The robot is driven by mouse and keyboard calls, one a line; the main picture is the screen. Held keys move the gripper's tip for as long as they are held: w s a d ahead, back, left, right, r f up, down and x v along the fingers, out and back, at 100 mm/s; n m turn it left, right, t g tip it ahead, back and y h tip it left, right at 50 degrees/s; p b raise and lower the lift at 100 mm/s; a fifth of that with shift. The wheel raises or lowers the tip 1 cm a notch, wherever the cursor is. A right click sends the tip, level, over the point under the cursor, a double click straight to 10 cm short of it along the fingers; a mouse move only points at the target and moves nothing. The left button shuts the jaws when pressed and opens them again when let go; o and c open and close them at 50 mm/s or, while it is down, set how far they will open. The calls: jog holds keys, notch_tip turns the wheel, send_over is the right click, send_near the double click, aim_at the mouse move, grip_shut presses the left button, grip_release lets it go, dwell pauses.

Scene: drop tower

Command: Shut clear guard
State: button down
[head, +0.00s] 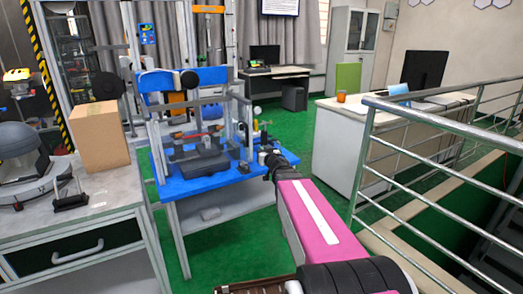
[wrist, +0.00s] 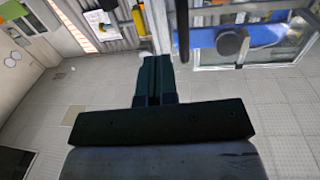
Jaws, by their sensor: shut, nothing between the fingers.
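The drop tower rig (head: 200,125) stands on a blue-topped table (head: 190,187), with grey uprights, a blue top beam and a dark block at its base. Clear sheeting seems to show among its uprights, but the guard's edges and how far it stands open are hard to tell. My pink arm reaches from the bottom right to the rig's right side. My gripper (head: 268,158) is beside the right edge of the blue table, small and dark there. In the wrist view my gripper (wrist: 151,58) is shut and empty, its dark fingers together. Contact with the guard cannot be told.
A grey bench (head: 95,215) with a cardboard box (head: 100,138) stands left of the rig. A metal railing (head: 440,125) runs along the right, beside a white desk (head: 340,135). Green floor is open between the blue table and the desk. A blue bar (wrist: 268,34) shows in the wrist view.

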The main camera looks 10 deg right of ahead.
jog(key=x, duration=1.2)
jog(key=shift+w, duration=0.2)
jog(key=shift+a, duration=0.1)
